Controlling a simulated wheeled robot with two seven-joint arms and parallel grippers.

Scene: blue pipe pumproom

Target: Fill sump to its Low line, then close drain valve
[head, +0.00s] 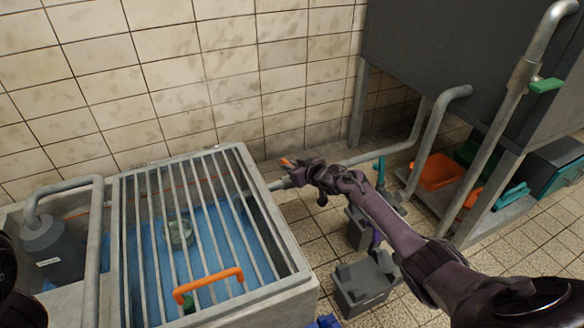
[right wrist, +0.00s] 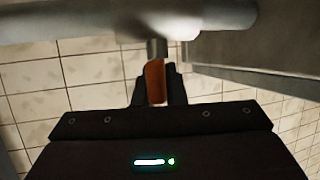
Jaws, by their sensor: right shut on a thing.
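The sump (head: 290,262) is a grey open tank under a barred grate in the head view, with blue water (head: 235,235) inside. A thin orange-red line runs along its inner back wall above the water; I cannot read any label. My right gripper (head: 300,170) is at the pipe just beyond the tank's right back corner. It is shut on an orange valve lever (right wrist: 155,80), seen between its fingers in the right wrist view, below a grey pipe (right wrist: 130,22). The lever's tip (head: 287,162) also shows in the head view. My left gripper is not in view.
An orange handle (head: 208,281) sits on the grate. A green-handled valve (head: 545,86) is on the pipe at upper right. A teal handle (head: 380,170) stands behind my right arm.

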